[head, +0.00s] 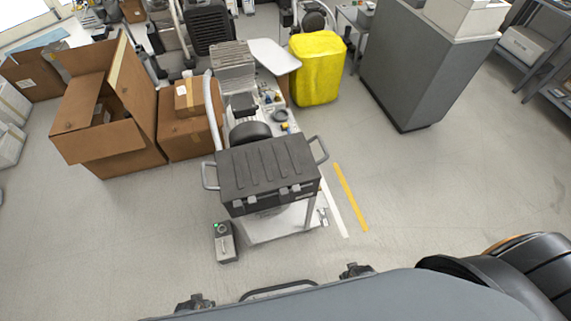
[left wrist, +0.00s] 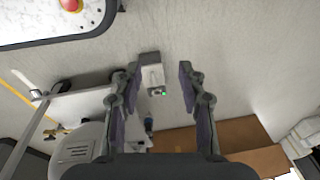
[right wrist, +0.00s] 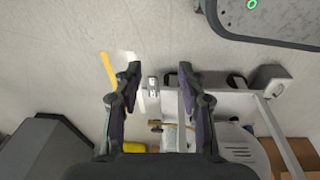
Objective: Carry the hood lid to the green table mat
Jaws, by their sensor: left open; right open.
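The hood lid (head: 266,168) is a dark grey ribbed cover with a grey handle on its left and right ends and latches along its front edge. In the head view it sits on the near end of a wheeled compressor cart. My left gripper (left wrist: 157,72) is open and empty above the floor, with a small grey box with a green light (left wrist: 152,72) beyond its fingers. My right gripper (right wrist: 159,70) is open and empty near the cart frame. Neither gripper shows in the head view. I cannot make out a green table mat in any view.
Open cardboard boxes (head: 110,115) stand to the left of the cart. A yellow covered bin (head: 317,68) and a tall grey cabinet (head: 420,65) stand behind and right. The grey box (head: 225,243) is at the cart's front left. Floor right of the yellow line (head: 350,198) is clear.

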